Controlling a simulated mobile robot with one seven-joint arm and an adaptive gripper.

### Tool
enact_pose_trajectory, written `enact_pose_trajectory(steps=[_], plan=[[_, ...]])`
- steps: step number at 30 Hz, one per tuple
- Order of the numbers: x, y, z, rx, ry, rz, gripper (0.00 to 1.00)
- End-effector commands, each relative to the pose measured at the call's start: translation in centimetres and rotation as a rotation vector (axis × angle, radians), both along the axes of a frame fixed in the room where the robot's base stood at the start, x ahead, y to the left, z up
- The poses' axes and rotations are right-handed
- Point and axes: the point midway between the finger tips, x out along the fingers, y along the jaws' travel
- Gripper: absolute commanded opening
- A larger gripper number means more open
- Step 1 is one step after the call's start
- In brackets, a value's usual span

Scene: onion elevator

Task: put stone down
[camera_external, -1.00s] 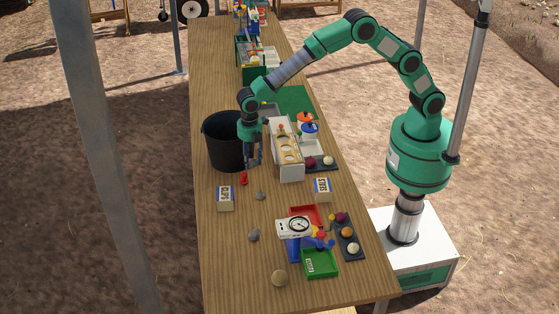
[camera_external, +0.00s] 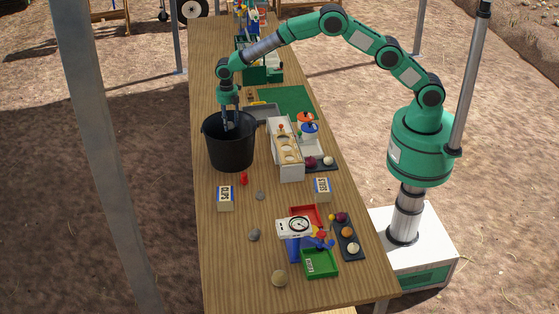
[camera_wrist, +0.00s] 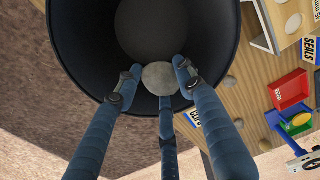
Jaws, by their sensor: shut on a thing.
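A grey rounded stone (camera_wrist: 160,78) is held between the fingers of my gripper (camera_wrist: 158,76) in the wrist view. The gripper is shut on it. In the external view my gripper (camera_external: 231,123) points down at the mouth of the black bucket (camera_external: 230,152), and the stone itself is hidden there. In the wrist view the bucket's dark round inside (camera_wrist: 95,50) lies beneath the stone and fingers. Two other grey stones, one smaller (camera_external: 260,196) and one larger (camera_external: 254,235), lie on the wooden table, apart from the bucket.
A box marked CLIPS (camera_external: 225,198), a red piece (camera_external: 243,179) and a box marked SEALS (camera_external: 322,189) stand nearby. A white rack (camera_external: 285,150) is right of the bucket. A dial scale (camera_external: 295,228) and a green tray (camera_external: 320,264) are at the front. The table's left strip is clear.

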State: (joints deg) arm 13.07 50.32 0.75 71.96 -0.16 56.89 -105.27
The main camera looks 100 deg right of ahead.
Motion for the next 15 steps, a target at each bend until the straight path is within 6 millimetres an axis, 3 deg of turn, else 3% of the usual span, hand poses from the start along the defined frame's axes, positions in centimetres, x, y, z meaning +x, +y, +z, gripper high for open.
enact_pose_trajectory(steps=[1,9,15], plan=[[-0.2,0.4,-1.5,0.002,0.007,0.002,0.06],[-0.2,0.5,-7.2,0.002,0.007,0.000,0.05],[-0.1,0.5,-10.0,0.001,0.004,0.000,0.05]])
